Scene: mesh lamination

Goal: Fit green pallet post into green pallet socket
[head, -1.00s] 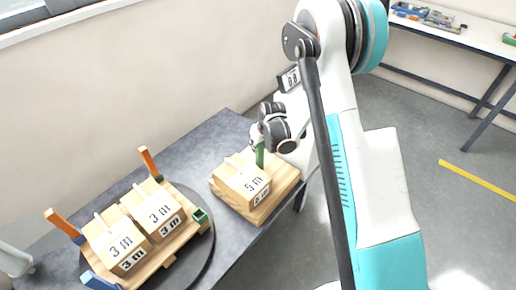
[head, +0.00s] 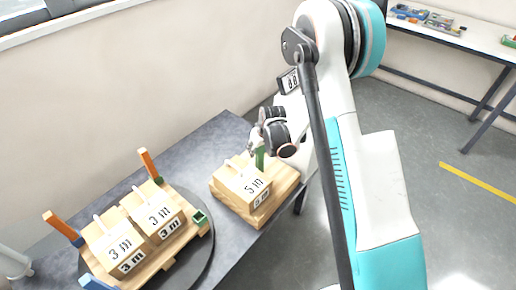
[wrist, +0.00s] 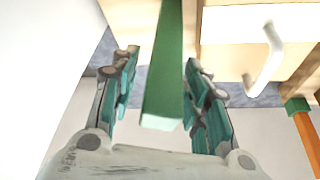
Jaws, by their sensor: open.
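The empty green socket (head: 200,217) is at the right corner of the round-table pallet (head: 178,243), which carries two 3 m boxes. The socket is not clearly seen in the wrist view.
Orange posts (head: 149,163) and (head: 62,227) stand at two other pallet corners, and a blue piece (head: 95,283) is at the front left. Bare grey table lies between the pallets.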

